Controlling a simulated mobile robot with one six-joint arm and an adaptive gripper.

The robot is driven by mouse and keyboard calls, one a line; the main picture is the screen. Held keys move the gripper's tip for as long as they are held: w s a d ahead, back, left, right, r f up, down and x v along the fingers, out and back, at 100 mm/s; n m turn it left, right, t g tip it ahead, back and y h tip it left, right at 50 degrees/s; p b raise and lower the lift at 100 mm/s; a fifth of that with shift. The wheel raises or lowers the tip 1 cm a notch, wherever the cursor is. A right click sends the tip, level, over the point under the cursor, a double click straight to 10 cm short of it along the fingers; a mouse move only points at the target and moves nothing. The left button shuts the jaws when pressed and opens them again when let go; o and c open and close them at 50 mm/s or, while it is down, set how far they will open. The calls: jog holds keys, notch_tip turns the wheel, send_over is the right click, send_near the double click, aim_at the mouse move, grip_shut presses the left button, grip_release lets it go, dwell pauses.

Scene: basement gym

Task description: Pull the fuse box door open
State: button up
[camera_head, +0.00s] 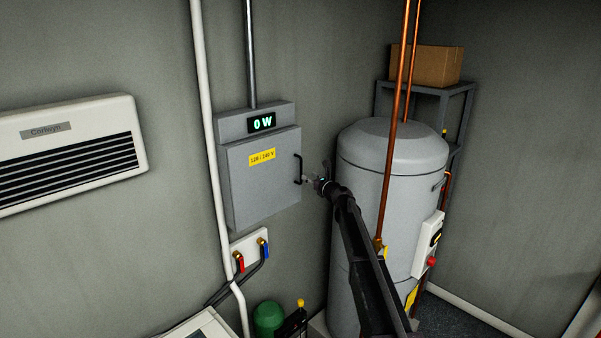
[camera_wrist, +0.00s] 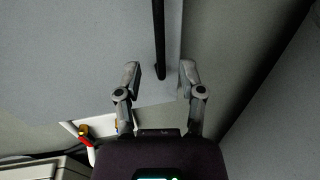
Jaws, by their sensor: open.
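The fuse box (camera_head: 258,118) is a grey wall cabinet with a display reading "0 W". Its grey door (camera_head: 250,190) looks shut and bears a yellow label. A black bar handle (camera_head: 298,168) stands upright near the door's right edge. My gripper (camera_head: 310,179) is just right of the handle in the head view. In the wrist view, my open gripper (camera_wrist: 160,78) has its two fingers apart, with the dark handle (camera_wrist: 159,40) running down between them. Whether a finger touches the handle, I cannot tell. The grey door (camera_wrist: 80,50) fills the left of the wrist view.
A grey water tank (camera_head: 360,200) stands right of the box, close behind my arm. Copper pipes (camera_head: 392,130) run down in front of it. A white pipe (camera_head: 205,100) passes left of the box. A valve plate (camera_head: 250,246) sits below. A white heater (camera_head: 70,150) hangs left.

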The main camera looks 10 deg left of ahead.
aim_at(301, 181)
jog(key=x, duration=0.6)
jog(key=shift+w+a, duration=0.2)
jog(key=shift+w, duration=0.05)
grip_shut()
